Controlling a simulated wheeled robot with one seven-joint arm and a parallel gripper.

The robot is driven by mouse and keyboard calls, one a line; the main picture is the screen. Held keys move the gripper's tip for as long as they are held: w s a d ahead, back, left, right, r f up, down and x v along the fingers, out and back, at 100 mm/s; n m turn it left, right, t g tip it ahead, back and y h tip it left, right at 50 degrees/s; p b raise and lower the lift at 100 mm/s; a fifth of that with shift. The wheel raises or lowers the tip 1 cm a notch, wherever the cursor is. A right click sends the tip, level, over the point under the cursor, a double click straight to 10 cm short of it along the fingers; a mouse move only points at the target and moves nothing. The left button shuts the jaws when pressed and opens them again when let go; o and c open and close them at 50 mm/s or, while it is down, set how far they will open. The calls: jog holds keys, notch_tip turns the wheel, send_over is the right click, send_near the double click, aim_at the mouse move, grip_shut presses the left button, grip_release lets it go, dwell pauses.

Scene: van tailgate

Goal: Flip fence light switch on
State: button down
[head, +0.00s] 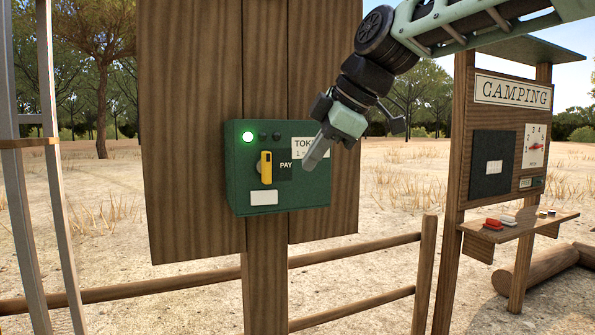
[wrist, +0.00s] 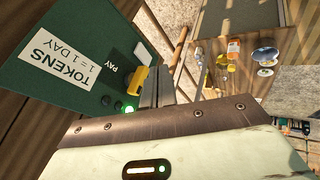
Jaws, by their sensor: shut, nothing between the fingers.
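A green box (head: 235,190) is fixed to a wooden post board. On its front a yellow lever (head: 266,167) stands upright, beside a "PAY" label. A lamp (head: 248,137) at the upper left glows green; two small dark round fittings are to its right. No part is labelled as a fence light switch. My gripper (head: 316,156) is shut and empty, in front of the box's right side, right of the lever. In the wrist view the closed fingers (wrist: 156,78) appear close beside the yellow lever (wrist: 138,80); I cannot tell whether they touch.
A "CAMPING" board (head: 513,92) stands at right, with a dark panel, a white plate and a numbered dial; its shelf (head: 540,222) holds small red and white items. Fence rails (head: 350,252) run low behind.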

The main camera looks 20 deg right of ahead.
aim_at(274, 201)
jog(key=w+f+p, duration=0.1)
jog(key=w+f, duration=0.1)
jog(key=w+a+f+p, duration=0.1)
jog(key=w+f, duration=0.1)
jog(key=w, duration=0.1)
jog(key=w+a+f+p, duration=0.1)
jog(key=w+f, duration=0.1)
jog(key=f, duration=0.1)
jog(key=shift+w+a+p, duration=0.2)
jog(key=shift+w+p, duration=0.1)
jog(key=shift+p, duration=0.1)
jog(key=shift+w+f, duration=0.15)
jog(key=shift+w, duration=0.4)
jog(key=shift+d, duration=0.1)
jog(key=shift+w+d+f+n+b, duration=0.15)
jog(key=shift+w+f+n+b, duration=0.2)
jog(key=shift+b, duration=0.65)
jog(key=shift+r, duration=0.35)
